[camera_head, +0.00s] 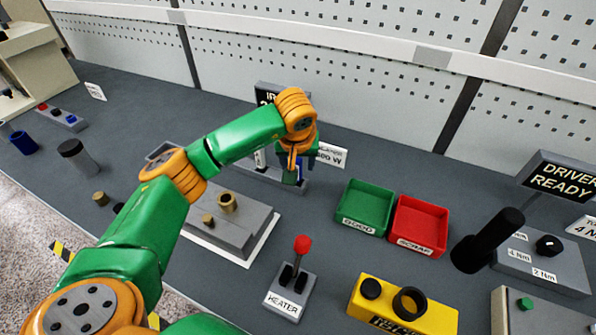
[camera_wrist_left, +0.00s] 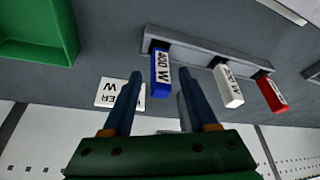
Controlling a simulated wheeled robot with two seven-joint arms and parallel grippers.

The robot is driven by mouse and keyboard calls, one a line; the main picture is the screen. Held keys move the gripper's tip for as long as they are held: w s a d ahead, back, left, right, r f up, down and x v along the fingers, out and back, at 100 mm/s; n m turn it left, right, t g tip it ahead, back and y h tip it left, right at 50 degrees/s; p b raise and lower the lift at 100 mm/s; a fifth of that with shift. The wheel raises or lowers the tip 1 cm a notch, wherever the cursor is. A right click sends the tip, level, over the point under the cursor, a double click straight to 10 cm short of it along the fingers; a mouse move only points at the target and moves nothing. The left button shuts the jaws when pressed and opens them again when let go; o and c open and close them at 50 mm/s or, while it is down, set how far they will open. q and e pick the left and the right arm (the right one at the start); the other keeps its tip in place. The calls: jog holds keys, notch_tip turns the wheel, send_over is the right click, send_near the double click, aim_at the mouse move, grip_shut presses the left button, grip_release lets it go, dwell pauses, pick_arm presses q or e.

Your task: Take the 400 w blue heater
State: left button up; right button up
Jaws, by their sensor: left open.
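The blue heater, marked 400 W (camera_wrist_left: 161,74), stands at one end of a grey rack (camera_wrist_left: 205,50) in the left wrist view. A white heater (camera_wrist_left: 228,86) and a red heater (camera_wrist_left: 271,94) stand farther along the same rack. My left gripper (camera_wrist_left: 160,78) is open, with one finger on each side of the blue heater in that view. I cannot tell whether the fingers touch it. In the head view my left gripper (camera_head: 291,172) points down over the rack near the back wall and hides most of the blue heater. My right gripper is not in view.
Green (camera_head: 365,206) and red (camera_head: 417,225) bins stand right of the rack. A grey block with brass parts (camera_head: 232,226) lies in front. A heater stand with a red knob (camera_head: 291,290) and a yellow fixture (camera_head: 405,308) are nearer. A perforated wall closes the back.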

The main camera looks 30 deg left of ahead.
pick_arm(q)
jog(key=shift+s+r, duration=0.1)
jog(key=shift+s, duration=0.05)
grip_shut()
